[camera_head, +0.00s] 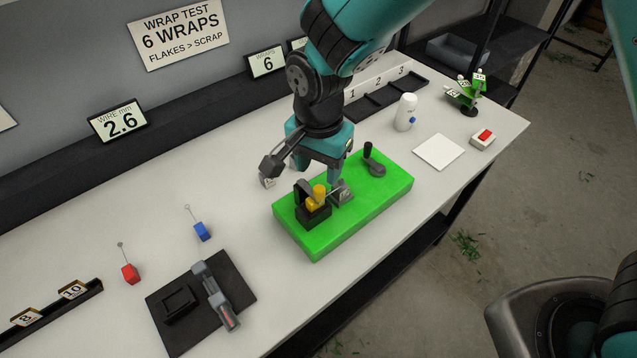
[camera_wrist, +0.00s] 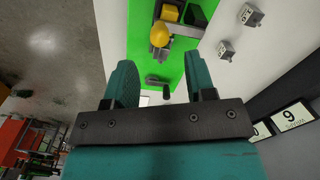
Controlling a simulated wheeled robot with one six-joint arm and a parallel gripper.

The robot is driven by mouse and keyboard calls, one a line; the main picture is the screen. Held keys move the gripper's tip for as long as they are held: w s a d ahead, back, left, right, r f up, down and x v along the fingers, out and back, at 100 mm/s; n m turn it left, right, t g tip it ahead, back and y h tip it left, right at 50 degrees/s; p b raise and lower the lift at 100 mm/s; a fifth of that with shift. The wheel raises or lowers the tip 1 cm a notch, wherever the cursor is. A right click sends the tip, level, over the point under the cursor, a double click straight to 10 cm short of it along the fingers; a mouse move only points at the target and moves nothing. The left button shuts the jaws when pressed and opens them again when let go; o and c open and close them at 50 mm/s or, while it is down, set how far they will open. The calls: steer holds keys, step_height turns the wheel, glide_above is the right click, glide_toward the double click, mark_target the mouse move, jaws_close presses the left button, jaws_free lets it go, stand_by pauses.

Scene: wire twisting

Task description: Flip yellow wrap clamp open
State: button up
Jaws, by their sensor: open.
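The yellow wrap clamp (camera_head: 319,193) sits at a black block (camera_head: 312,215) on the front-left part of the green base (camera_head: 370,205). In the wrist view its rounded yellow knob (camera_wrist: 159,35) shows beyond my fingertips, toward the top. My gripper (camera_head: 318,168) is above the green base, pointing down, close behind and above the clamp. In the wrist view my gripper (camera_wrist: 161,80) has its two teal fingers apart with nothing held between them. No contact with the clamp is visible. The clamp's exact hinge position is too small to tell.
A crank with a black handle (camera_head: 370,155) stands on the base's far end. A grey block (camera_head: 341,192) sits beside the clamp. A white bottle (camera_head: 405,112), a white pad (camera_head: 438,151) and a red-button box (camera_head: 483,140) are right.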

mark_target(319, 187)
step_height(319, 187, down, 7)
steer(key=shift+p, duration=0.7)
jaws_close()
